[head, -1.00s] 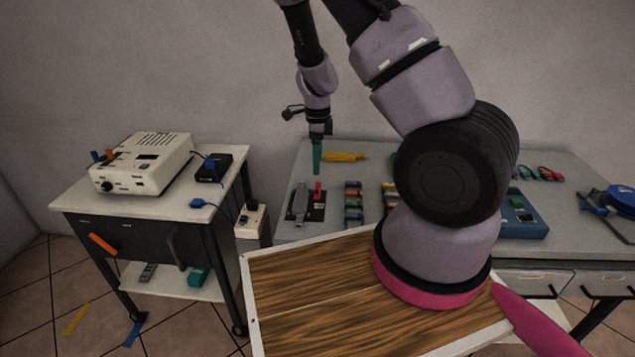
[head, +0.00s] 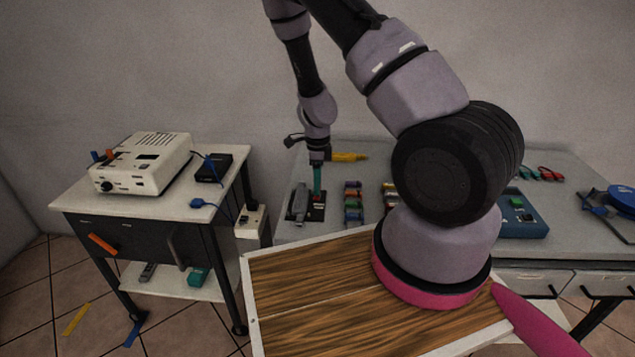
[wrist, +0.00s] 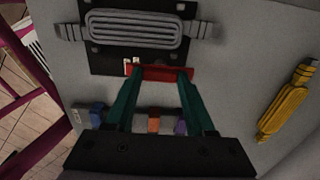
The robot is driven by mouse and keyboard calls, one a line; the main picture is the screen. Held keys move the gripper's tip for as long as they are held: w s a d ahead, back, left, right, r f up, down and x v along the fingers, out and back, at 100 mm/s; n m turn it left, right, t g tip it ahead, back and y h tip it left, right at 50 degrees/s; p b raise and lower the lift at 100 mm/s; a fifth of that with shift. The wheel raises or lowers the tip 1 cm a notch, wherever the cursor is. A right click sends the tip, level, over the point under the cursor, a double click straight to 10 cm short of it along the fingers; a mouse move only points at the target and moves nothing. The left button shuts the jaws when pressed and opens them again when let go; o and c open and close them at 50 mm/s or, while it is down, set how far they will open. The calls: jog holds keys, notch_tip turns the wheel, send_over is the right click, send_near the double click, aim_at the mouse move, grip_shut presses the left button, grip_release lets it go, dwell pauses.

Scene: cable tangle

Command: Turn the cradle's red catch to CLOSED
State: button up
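The cradle is a black plate (wrist: 105,58) on the grey bench, holding a grey ribbed connector (wrist: 137,28) across it; the cradle also shows in the head view (head: 312,215). The red catch (wrist: 161,73) is a bar lying along the plate's near edge in the wrist view, with a small pale mark by its left end. My gripper (wrist: 160,76) has its two teal fingers apart, their tips at the two ends of the red catch. I cannot tell whether they touch it. In the head view my gripper (head: 317,194) mostly hides the catch.
Several coloured blocks (wrist: 152,122) sit in a row close by, partly behind my fingers. A yellow connector (wrist: 284,110) lies to the right in the wrist view. A side table (head: 130,203) with a white device (head: 146,163) stands left of the bench.

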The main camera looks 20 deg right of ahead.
grip_shut()
jog(key=shift+n, duration=0.3)
jog(key=n, duration=0.3)
jog(key=shift+n, duration=0.3)
jog(key=n, duration=0.3)
jog(key=shift+n, duration=0.3)
jog(key=n, duration=0.5)
jog(key=shift+n, duration=2.5)
